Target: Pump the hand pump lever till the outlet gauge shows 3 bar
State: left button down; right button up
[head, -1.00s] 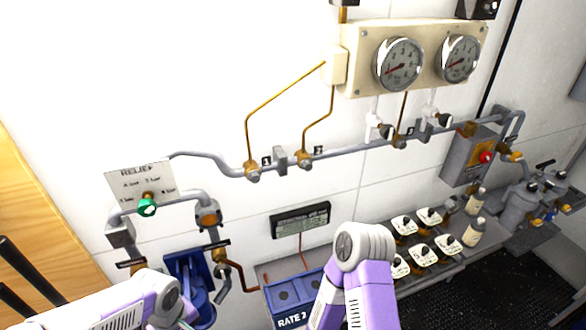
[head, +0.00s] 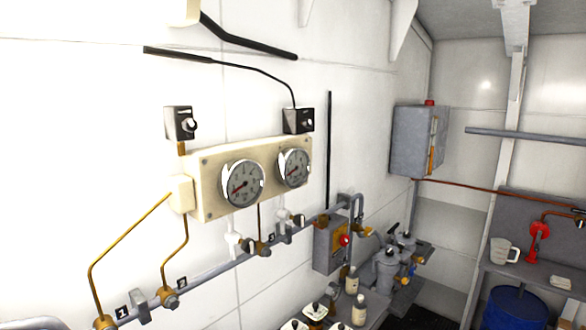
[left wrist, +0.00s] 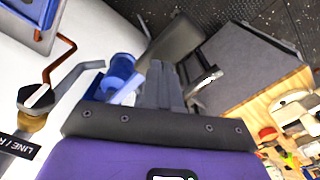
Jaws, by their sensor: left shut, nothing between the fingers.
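Two round gauges sit on a cream panel in the head view: a left gauge (head: 243,184) and a right gauge (head: 294,167). Both red needles point to the lower left, and the figures are too small to read. I cannot tell which is the outlet gauge. In the left wrist view my left gripper (left wrist: 160,78) is shut with nothing between its fingers. A blue cylindrical body (left wrist: 122,72), seemingly the hand pump, shows just left of the fingertips. I cannot make out its lever. The pump is outside the head view, and my right gripper is not in view.
Grey pipework (head: 215,265) runs along the wall below the gauges. A grey box with a red button (head: 345,240), bottles (head: 359,310) and a blue drum (head: 515,308) stand to the right. A wooden board with tools (left wrist: 270,110) shows in the left wrist view.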

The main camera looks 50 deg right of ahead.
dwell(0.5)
pick_arm(q)
notch_tip(320, 180, down, 12)
jog(key=b, duration=1.1)
notch_tip(320, 180, up, 12)
jog(key=p, duration=0.9)
jog(key=shift+r, duration=0.1)
dwell(0.8)
notch_tip(320, 180, down, 12)
jog(key=b, duration=1.1)
notch_tip(320, 180, up, 12)
jog(key=p, duration=1)
dwell(0.4)
